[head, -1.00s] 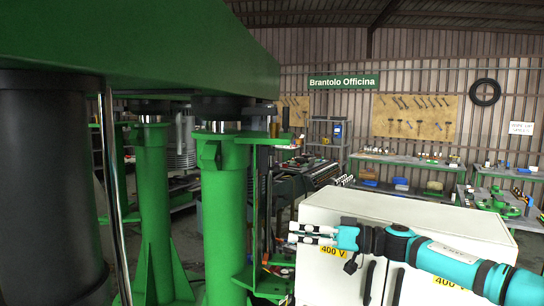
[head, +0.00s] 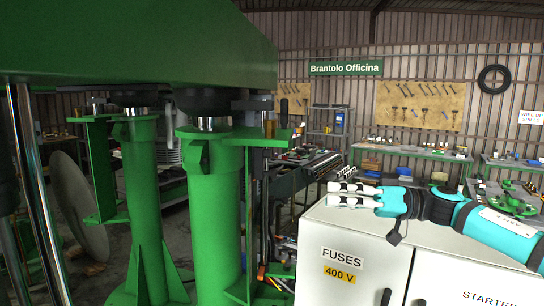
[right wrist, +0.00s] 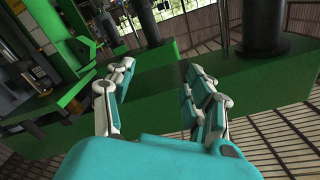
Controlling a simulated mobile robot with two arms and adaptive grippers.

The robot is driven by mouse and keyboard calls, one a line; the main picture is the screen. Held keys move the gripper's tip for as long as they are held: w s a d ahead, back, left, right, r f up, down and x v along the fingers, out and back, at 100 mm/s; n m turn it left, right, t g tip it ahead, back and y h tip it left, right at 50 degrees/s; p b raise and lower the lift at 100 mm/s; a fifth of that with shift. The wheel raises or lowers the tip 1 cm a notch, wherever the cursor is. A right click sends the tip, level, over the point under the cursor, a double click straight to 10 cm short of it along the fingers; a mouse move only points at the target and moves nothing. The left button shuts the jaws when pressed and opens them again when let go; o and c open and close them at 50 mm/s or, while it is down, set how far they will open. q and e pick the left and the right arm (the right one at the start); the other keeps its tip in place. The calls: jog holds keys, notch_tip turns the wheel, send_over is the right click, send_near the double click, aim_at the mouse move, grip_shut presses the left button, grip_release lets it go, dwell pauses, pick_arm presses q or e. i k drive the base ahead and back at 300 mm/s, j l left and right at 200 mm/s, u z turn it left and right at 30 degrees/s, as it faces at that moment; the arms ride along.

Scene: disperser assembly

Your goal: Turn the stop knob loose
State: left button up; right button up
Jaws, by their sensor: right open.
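The green disperser machine fills the left of the head view, with a thick green beam (head: 150,45) on top and green columns (head: 215,215) below. A black upright handle (head: 284,112) and a small brass-coloured piece (head: 269,129) sit at a bracket beside the front column. I cannot tell which part is the stop knob. My right gripper (head: 331,194) is open and empty, right of the column and apart from it, pointing left. In the right wrist view my right gripper (right wrist: 161,70) has its fingers spread, with green machine parts beyond. My left gripper is not in view.
A white electrical cabinet (head: 385,255) marked FUSES stands below my right arm. Workbenches (head: 412,152) with tools and parts line the back wall. A large grey disc (head: 80,207) stands behind the columns at left. There is a clear gap between column and gripper.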

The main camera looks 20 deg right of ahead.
aim_at(267, 153)
jog(key=i+l, duration=1.1)
